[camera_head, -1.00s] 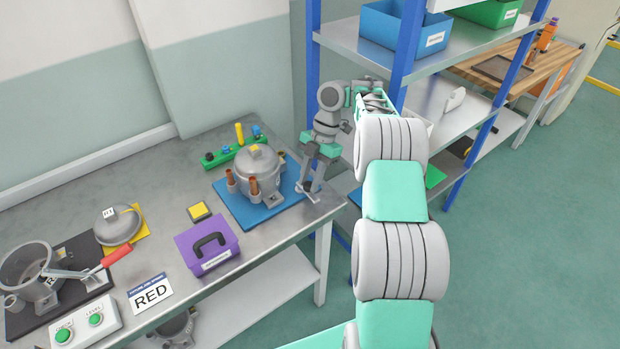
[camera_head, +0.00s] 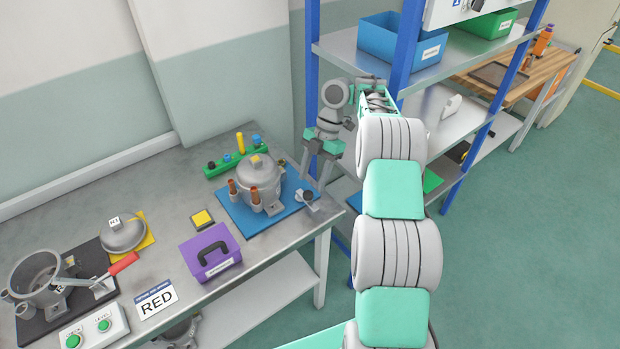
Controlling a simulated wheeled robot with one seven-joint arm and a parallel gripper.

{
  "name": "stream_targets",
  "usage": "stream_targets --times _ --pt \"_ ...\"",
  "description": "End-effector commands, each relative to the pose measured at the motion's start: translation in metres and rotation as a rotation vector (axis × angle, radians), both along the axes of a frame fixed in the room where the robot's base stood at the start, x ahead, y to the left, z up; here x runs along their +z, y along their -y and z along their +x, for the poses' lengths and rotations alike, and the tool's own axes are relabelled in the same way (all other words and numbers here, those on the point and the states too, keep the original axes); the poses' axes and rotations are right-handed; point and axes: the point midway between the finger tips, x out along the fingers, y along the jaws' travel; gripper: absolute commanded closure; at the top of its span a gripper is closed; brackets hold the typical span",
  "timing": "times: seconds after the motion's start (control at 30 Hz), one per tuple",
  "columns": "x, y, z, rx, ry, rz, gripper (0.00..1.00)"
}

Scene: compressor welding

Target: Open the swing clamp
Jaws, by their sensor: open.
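The swing clamp with a red handle (camera_head: 123,263) stands at the left of the bench. My gripper (camera_head: 313,180) is far to the right of the clamp, over the right end of the bench. It points down with its fingers apart and nothing seen between them. A small grey and black part (camera_head: 307,198) sits on the bench just below its fingertips; I cannot tell whether they touch.
A closed grey compressor (camera_head: 260,180) with copper tubes sits on a blue mat (camera_head: 232,219) between gripper and clamp. A purple box (camera_head: 211,252), a domed lid (camera_head: 122,232), a RED sign (camera_head: 157,299) and a button box (camera_head: 92,329) also stand there. A blue-post shelf (camera_head: 395,55) is close behind my arm.

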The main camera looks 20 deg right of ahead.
Motion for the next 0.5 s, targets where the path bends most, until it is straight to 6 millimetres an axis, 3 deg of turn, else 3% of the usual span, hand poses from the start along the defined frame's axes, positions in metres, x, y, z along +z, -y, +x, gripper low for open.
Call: stream_targets --times 0.03,0.13,0.5 --pt "0.020 0.003 0.002 0.000 -0.001 0.000 0.50" --pt "0.030 0.007 0.004 0.000 -0.001 0.000 0.50" --pt "0.033 0.011 0.006 0.001 0.000 0.001 0.50"
